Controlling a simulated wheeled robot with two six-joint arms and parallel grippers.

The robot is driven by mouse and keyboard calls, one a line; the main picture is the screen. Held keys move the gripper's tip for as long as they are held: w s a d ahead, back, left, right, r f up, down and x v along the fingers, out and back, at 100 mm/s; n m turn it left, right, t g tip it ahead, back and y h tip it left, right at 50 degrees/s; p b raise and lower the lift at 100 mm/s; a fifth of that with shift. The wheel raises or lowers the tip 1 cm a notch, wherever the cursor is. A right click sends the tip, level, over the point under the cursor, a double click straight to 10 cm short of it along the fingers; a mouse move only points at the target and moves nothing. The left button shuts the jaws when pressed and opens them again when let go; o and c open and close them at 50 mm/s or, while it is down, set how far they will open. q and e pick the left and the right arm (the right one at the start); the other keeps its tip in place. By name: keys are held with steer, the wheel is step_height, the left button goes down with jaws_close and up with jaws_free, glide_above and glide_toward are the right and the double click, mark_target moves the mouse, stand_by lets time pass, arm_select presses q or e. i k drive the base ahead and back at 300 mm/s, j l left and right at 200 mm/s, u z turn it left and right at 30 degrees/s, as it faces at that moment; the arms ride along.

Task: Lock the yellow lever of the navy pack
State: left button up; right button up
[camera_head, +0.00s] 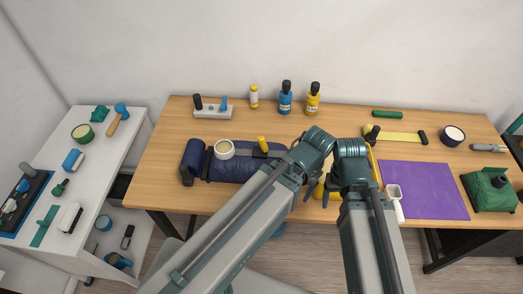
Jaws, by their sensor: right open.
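The navy pack (232,170) lies on the wooden table, left of the middle, as a dark blue padded roll with a darker block at its left end. The yellow lever (262,143) stands up at the pack's back edge, on a dark mount, tilted a little. A white-rimmed round item (224,149) sits on the pack. My two arms reach in over the table, right of the pack, and hide its right end. My right gripper (327,191) is open near the table's front edge, apart from the lever. My left gripper is mostly hidden among the arm links; its jaws are unclear.
A blue bottle (286,101) and a yellow bottle (313,103) stand behind. A small rack (212,110) is at back left. A purple mat (425,190) and a green case (490,191) lie right.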

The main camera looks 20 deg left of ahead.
mark_target(260, 139)
steer(key=u, duration=0.35)
steer(key=k+j+u, duration=0.2)
steer(key=i+z, duration=0.1)
steer(key=z, duration=1.55)
steer(key=k+j, duration=0.5)
steer(key=j, duration=0.15)
